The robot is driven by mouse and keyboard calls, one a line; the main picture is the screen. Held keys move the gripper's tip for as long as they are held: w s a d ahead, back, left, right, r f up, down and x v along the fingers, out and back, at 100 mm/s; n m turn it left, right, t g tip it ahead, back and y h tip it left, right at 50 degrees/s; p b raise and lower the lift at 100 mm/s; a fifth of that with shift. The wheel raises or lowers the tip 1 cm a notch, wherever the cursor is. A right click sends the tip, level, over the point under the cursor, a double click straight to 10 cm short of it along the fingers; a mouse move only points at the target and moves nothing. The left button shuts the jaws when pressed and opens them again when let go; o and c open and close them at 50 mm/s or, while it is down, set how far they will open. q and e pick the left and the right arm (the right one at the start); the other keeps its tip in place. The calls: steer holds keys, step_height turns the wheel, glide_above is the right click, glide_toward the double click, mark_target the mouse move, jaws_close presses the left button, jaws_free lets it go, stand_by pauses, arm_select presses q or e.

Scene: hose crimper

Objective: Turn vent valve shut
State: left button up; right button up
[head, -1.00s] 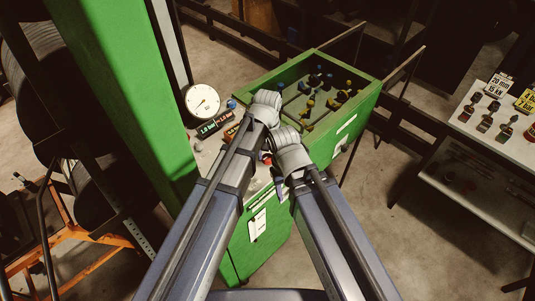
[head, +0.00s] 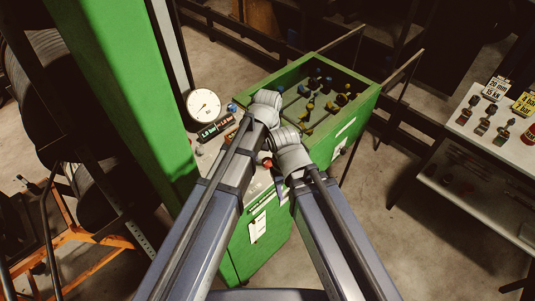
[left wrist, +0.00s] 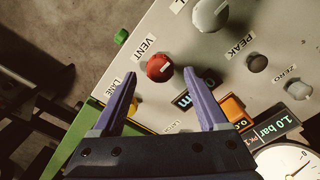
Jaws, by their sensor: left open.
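The vent valve is a round red knob (left wrist: 160,68) beside the label VENT on a pale panel in the left wrist view. My left gripper (left wrist: 160,74) is open. Its two purple fingers point toward the knob, one tip on each side of it in the picture, with no visible contact. In the head view a small red spot (head: 267,163), likely the same knob, shows between my forearms. My arms hide most of the panel there, and I cannot make out the right gripper's jaws.
A dial gauge (head: 203,105) stands at the panel's back. A green bin (head: 365,103) holds fittings. A shelf (head: 500,140) stands right.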

mark_target(267, 162)
arm_select(q)
step_height(267, 162, up, 6)
steer(key=p, duration=0.5)
steer(key=shift+f, duration=0.1)
steer(key=shift+f, duration=0.1)
steer(key=shift+s+a, duration=0.1)
steer(key=shift+s, duration=0.2)
steer(key=s+a+m+y, duration=0.1)
steer(key=s+a+m, duration=0.3)
steer(key=s, duration=0.9)
steer(key=shift+s+a+r, duration=0.25)
steer(key=shift+a+r, duration=0.05)
steer(key=shift+a, duration=0.6)
